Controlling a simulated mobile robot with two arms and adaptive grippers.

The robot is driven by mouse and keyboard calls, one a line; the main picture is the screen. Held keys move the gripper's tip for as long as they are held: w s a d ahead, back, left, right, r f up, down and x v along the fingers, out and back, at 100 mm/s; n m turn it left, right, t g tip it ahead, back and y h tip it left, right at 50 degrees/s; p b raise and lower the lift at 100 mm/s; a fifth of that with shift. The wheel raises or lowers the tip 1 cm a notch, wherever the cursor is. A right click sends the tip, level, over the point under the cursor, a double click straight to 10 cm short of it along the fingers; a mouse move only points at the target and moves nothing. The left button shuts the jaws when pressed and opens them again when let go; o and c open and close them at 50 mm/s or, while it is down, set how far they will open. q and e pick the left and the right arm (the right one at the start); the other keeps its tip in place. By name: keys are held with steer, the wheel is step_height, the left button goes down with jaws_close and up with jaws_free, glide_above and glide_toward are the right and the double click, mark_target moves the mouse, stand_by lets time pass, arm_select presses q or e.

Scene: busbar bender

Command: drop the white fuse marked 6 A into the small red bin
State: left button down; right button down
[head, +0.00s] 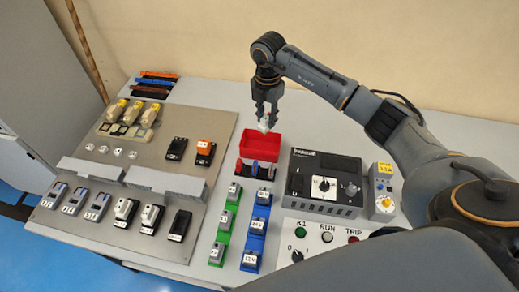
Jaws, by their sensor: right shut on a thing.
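My right gripper (266,116) hangs from above over the back part of the small red bin (257,152). It is shut on a small white fuse (264,125), which sits between the fingertips just above the bin's back rim. The marking on this fuse is too small to read. The red bin stands open at the top on the table, right of the large panel. I cannot see my left gripper.
Right of the bin is a dark control box (324,180) with knobs, and a grey-yellow device (383,190). In front stand green blocks (226,220) and blue blocks (256,230) with labelled parts. A panel (160,190) with fuse holders lies left. Bare table shows behind the control box.

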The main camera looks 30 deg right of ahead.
steer(key=shift+f+b, duration=0.7)
steer(key=shift+f, duration=0.7)
steer(key=c, duration=1)
jaws_free()
step_height(320, 180, up, 12)
steer(key=shift+r, duration=0.1)
